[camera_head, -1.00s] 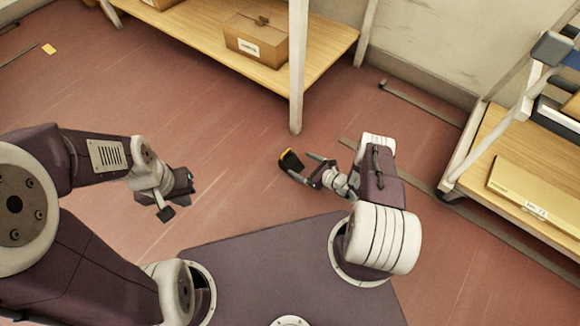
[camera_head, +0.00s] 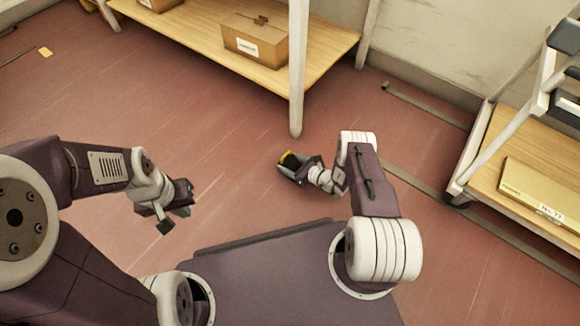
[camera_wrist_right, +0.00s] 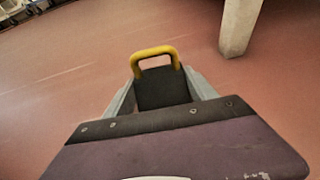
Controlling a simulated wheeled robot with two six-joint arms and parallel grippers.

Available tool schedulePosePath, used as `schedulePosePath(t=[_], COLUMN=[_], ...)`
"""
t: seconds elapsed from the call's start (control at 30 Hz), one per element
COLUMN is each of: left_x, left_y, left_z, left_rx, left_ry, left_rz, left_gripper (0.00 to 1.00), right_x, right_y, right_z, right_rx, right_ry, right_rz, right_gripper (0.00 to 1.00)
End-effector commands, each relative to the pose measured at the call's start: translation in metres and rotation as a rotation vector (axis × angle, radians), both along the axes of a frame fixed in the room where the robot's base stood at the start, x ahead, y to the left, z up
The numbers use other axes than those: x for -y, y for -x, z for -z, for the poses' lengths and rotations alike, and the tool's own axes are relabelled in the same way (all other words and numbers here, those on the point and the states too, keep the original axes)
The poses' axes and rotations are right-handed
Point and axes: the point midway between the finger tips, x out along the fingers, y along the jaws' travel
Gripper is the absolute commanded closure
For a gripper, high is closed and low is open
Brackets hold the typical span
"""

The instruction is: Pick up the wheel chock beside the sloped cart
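The wheel chock (camera_head: 289,159), dark with a yellow handle, sits on the reddish floor near the front leg of the wooden shelf. In the right wrist view the chock (camera_wrist_right: 163,88) lies between the two grey fingers, with its yellow loop handle at the far end. My right gripper (camera_head: 292,170) is around the chock, its fingers spread along both sides; I cannot tell whether they touch it. My left gripper (camera_head: 174,217) is open and empty above the floor, well left of the chock.
A wooden shelf (camera_head: 200,40) with cardboard boxes stands at the back; its white leg (camera_head: 297,80) is close behind the chock. A white-framed wooden cart (camera_head: 490,155) carrying a flat yellow box (camera_head: 535,190) stands at the right. The floor left of the chock is clear.

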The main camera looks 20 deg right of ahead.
Motion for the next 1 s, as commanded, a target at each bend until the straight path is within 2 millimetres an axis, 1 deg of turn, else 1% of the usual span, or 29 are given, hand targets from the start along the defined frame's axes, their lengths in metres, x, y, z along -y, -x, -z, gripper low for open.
schedulePosePath(t=[0.03,0.13,0.17,0.37,0.47,0.57,0.73,0.77,1.0], left_x=[0.000,0.000,0.000,0.000,0.000,0.000,0.000,0.000,0.000], left_y=[0.000,0.000,0.000,0.000,0.000,0.000,0.000,0.000,0.000], left_z=[0.000,0.000,0.000,-0.001,-0.007,-0.020,-0.051,-0.050,-0.077], left_rx=[0.000,0.000,0.000,0.000,0.000,0.000,0.000,0.000,0.000], left_ry=[0.000,0.000,0.000,0.000,0.000,0.000,0.000,0.000,0.000], left_rz=[0.000,0.000,0.000,0.000,0.000,0.000,0.000,0.000,0.000], left_gripper=[1.00,1.00,1.00,1.00,1.00,1.00,1.00,1.00,1.00], right_x=[0.000,0.000,0.000,0.000,0.000,0.000,0.000,0.010,0.067], right_y=[0.000,0.000,0.000,0.000,0.000,0.000,-0.001,-0.001,-0.002], right_z=[0.000,0.000,0.000,-0.001,-0.008,-0.021,-0.055,-0.054,-0.086], right_rx=[0.000,0.000,0.002,0.001,0.001,0.002,0.003,0.004,0.005], right_ry=[0.000,0.000,0.000,0.000,0.000,0.000,0.000,0.000,0.002], right_rz=[0.000,0.000,0.000,0.000,0.000,0.000,-0.001,0.006,0.005], right_gripper=[0.68,0.95,0.97,0.97,0.97,0.97,0.97,0.97,0.97])
